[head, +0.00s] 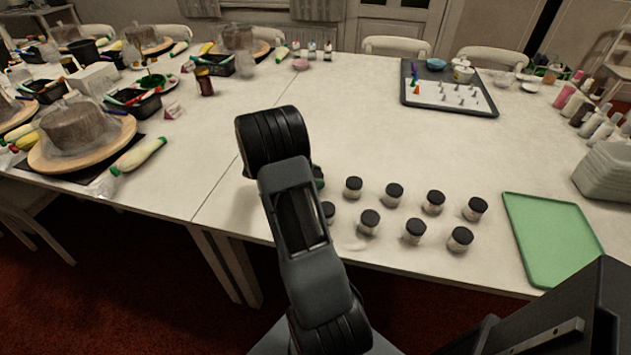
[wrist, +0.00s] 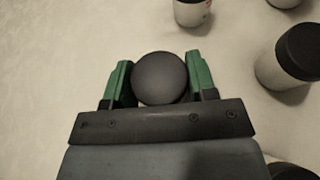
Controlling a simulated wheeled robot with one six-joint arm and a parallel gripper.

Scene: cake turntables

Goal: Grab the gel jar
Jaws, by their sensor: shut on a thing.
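Several small jars with black lids stand in two rows on the white table, to the right of my arm in the head view; one is the jar (head: 369,222) in the front row. In the wrist view my gripper (wrist: 161,80) is shut on a jar with a round dark lid (wrist: 160,77). One green-padded finger is on each side of the lid. The body of this jar is hidden below its lid. In the head view my arm hides the held jar, and only a bit of a green finger (head: 318,178) shows.
Neighbouring jars stand close by, such as the jar (wrist: 289,55) at the right of the wrist view. A green tray (head: 553,240) lies right of the rows. A grey tray (head: 449,112) with small cones is at the back. Cake turntables (head: 48,158) crowd the left table. The table's middle is clear.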

